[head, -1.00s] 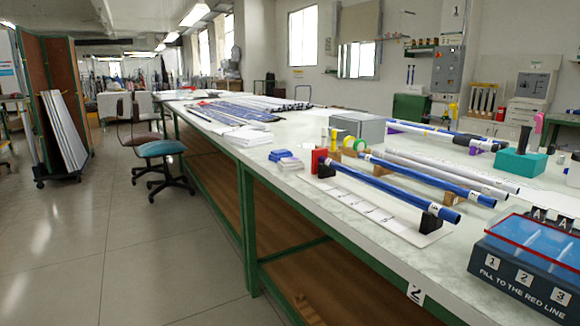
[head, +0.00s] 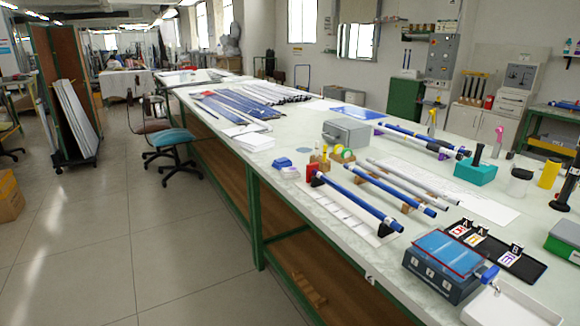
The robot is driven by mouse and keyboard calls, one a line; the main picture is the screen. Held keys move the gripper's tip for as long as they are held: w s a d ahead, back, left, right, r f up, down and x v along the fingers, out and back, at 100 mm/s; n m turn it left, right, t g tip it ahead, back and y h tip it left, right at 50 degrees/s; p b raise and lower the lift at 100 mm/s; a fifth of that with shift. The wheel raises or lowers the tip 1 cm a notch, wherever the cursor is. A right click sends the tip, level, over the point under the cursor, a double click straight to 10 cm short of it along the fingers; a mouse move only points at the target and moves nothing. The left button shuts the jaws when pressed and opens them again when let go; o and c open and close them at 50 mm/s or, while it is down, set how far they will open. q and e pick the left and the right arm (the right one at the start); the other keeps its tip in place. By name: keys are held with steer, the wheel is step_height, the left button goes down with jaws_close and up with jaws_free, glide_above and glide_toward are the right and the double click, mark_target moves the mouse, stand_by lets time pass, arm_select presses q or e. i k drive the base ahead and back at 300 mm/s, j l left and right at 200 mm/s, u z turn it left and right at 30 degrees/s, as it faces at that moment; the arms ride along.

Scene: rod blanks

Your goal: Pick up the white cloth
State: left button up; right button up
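A small pale folded piece (head: 290,171) lies on the long table, just in front of a small blue piece (head: 283,162) and left of the red-ended rod stand. It may be the white cloth, but it is too small to be sure. White flat sheets (head: 254,141) lie further back on the table; I cannot tell whether they are paper or cloth. Neither of my grippers is in view.
The long table (head: 215,125) has green legs. Blue and grey rods (head: 357,200) rest on stands, right of the pale piece. A dark blue box (head: 440,265) and white tray (head: 510,305) occupy the near end. A chair (head: 172,140) stands left; floor nearby is clear.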

mark_target(289, 173)
steer(key=i+j+u, duration=0.3)
steer(key=i, duration=0.25)
steer(key=i+j+u, duration=0.3)
steer(key=i, duration=0.3)
steer(key=i+u, duration=0.3)
steer(key=i, duration=0.3)
steer(key=i+z, duration=0.15)
steer(key=i, duration=0.5)
steer(key=i+j+z, duration=0.15)
steer(key=i, duration=0.45)
steer(key=i+j+z, duration=0.15)
steer(key=i+z, duration=0.15)
steer(key=z, duration=0.15)
steer(key=i+j+z, duration=0.2)
steer(key=z, duration=0.3)
steer(key=i+j+z, duration=0.3)
steer(key=z, duration=0.15)
steer(key=i+j+z, duration=0.15)
steer(key=j+z, duration=0.3)
